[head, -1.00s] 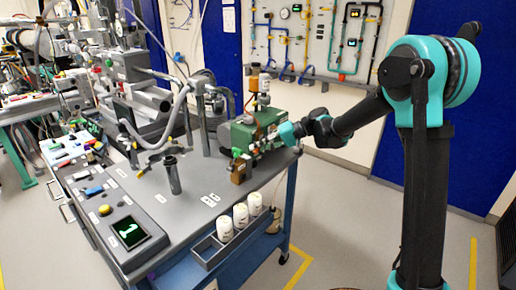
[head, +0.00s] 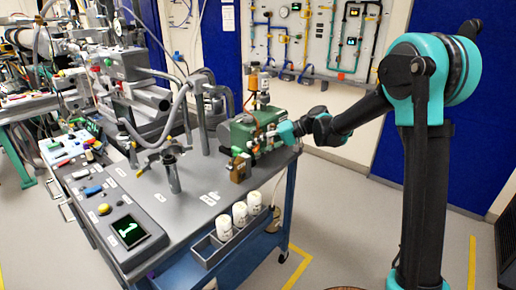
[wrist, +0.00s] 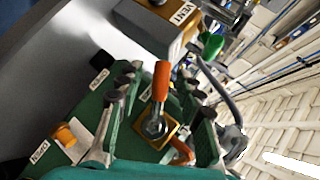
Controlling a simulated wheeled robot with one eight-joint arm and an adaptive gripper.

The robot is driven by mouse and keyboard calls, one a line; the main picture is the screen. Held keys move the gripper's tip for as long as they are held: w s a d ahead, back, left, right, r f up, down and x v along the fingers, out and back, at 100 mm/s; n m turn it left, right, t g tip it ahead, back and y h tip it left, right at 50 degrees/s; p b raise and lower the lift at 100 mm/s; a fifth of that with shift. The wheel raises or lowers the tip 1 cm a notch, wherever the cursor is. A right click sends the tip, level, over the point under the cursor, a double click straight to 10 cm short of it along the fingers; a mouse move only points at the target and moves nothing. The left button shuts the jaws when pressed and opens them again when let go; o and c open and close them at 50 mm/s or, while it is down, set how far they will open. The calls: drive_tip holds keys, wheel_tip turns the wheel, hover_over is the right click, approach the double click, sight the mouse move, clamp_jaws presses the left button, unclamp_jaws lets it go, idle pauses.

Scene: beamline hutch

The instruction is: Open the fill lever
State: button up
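The orange-handled lever (wrist: 161,82) stands up from a square brass plate (wrist: 150,128) on the green housing (wrist: 124,138) in the wrist view. I take it to be the fill lever; its own label is hard to read. My gripper (wrist: 158,92) is open, with one finger on each side of the lever. I see gaps between the fingers and the handle. Labels reading "CLOSED" (wrist: 98,80) and "OPEN" (wrist: 40,151) lie to the left. In the head view my gripper (head: 274,137) is at the green unit (head: 243,131), and the lever is hard to make out.
A green-handled part (wrist: 212,44) and a grey hose are close by on the right.

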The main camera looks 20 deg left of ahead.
drive_tip(key=v, duration=1.2)
